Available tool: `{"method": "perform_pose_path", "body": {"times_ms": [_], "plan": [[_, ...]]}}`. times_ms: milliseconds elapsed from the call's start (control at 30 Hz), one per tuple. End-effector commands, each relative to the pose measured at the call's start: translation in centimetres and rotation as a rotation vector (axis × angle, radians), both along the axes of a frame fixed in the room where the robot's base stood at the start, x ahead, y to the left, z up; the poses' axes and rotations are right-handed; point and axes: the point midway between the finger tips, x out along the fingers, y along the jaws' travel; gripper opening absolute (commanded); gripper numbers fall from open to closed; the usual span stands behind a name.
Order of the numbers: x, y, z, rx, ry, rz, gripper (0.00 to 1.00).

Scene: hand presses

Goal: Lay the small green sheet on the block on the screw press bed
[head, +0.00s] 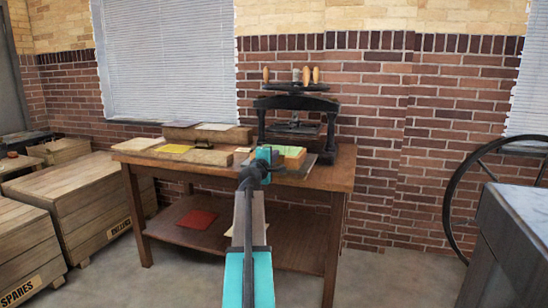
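The black screw press (297,108) with wooden handles stands at the back right of the wooden table. A small green sheet (291,151) shows just right of my gripper, over a tan block (296,161) in front of the press. A dark flat plate (309,166) shows around the block's right side. My gripper (266,160) is at the left end of the green sheet, with my arm reaching up from below. The fingers are small and partly hidden, so I cannot tell whether they are open or grip the sheet, or whether the sheet rests fully on the block.
Wooden blocks with a yellow sheet (174,149) and pale sheets lie on the table's left half. A red sheet (197,219) lies on the lower shelf. Crates (84,198) stand at left; a large wheel (462,205) and grey bench (515,228) stand at right.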

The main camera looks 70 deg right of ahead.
Motion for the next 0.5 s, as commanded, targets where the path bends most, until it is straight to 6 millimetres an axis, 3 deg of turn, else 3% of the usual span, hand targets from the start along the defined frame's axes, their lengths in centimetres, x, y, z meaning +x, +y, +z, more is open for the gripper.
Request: {"method": "perform_pose_path", "body": {"times_ms": [333,500], "plan": [[0.02,0.01,-0.08,0.001,0.000,0.000,0.00],[0.03,0.02,-0.08,0.001,0.000,0.000,0.23]]}}
